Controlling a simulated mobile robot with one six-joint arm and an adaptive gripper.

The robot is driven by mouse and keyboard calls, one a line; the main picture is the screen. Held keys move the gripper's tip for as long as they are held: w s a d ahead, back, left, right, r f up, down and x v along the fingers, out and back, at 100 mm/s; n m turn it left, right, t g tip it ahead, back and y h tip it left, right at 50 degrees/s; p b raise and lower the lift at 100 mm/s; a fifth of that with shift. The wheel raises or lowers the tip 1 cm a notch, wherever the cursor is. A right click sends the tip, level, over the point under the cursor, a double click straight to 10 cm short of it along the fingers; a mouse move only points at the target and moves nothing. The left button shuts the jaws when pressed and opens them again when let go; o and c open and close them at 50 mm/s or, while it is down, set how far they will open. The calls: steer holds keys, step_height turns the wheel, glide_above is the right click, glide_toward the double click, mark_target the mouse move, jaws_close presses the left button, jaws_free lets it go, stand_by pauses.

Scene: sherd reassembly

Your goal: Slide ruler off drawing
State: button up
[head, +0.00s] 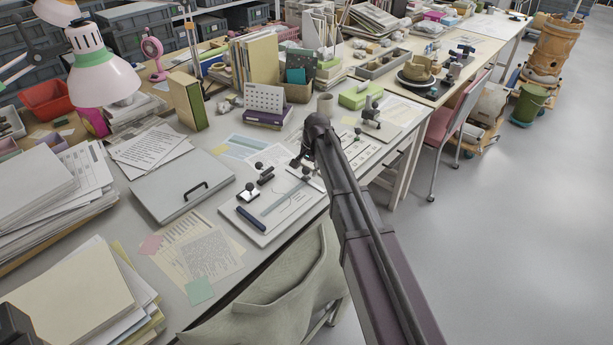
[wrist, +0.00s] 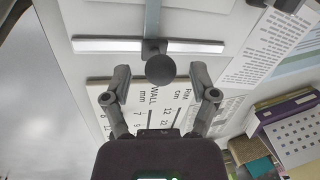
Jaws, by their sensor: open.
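The drawing (head: 297,203) lies on a pale board near the front edge of the desk. A bluish, see-through ruler strip (head: 281,199) lies across it and shows at the top of the wrist view (wrist: 152,16). In the wrist view a white crossbar (wrist: 100,45) crosses its near end, with a round dark knob (wrist: 160,70) there. My gripper (wrist: 160,82) is open, its fingertips on either side of the knob in the picture; contact cannot be told. In the head view my gripper (head: 304,163) is over the far right end of the board, partly hidden by my arm.
A dark bar (head: 251,219) and small knobbed weights (head: 248,192) sit at the board's left. A printed RIM/WALL card (wrist: 150,105) lies under my gripper. A grey flat case (head: 181,186), papers (head: 200,250) and a purple book stack (head: 267,117) surround the board.

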steer(key=shift+a+f+b, duration=0.1)
steer(key=shift+f+b, duration=0.4)
steer(key=shift+f, duration=0.25)
jaws_close()
